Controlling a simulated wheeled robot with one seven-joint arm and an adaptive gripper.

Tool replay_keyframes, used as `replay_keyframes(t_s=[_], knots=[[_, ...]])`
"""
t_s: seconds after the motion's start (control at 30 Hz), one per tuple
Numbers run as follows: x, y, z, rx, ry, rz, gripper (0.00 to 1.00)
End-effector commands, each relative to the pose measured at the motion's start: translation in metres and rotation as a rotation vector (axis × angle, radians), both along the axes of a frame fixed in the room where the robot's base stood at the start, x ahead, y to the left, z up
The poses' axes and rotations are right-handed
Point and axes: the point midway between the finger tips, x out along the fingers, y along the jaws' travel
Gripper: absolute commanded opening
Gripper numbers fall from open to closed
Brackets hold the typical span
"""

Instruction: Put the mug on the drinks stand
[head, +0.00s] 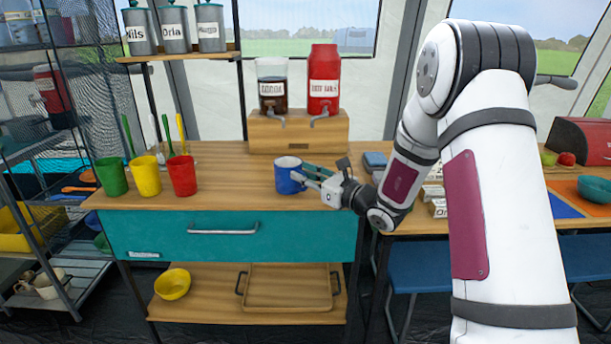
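The blue mug (286,180) is upright at the counter (235,190), left of my gripper, and its pale inside shows from above. My gripper (301,174) reaches in from the right with its fingertips at the mug's right side. One finger overlaps the mug's front and the other shows farther back. The mug's right side is partly hidden, so I cannot tell whether the fingers grip it or whether it touches the counter. The drinks stand (290,138) is a wooden box at the back of the counter, behind the mug.
A dispenser of dark drink (272,88) and a red dispenser (323,80) stand on the drinks stand, with taps overhanging its front. Green (112,177), yellow (146,177) and red (182,177) cups holding utensils stand left. The counter between them and the mug is clear.

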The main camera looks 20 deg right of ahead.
Motion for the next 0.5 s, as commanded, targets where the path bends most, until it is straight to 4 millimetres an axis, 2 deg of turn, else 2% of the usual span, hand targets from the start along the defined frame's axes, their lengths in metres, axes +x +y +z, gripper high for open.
replay_keyframes(t_s=[0.17,0.5], knots=[[-0.022,-0.014,0.001,-0.001,0.002,-0.004,0.28],[-0.082,-0.045,0.000,0.001,0.000,-0.003,0.28]])
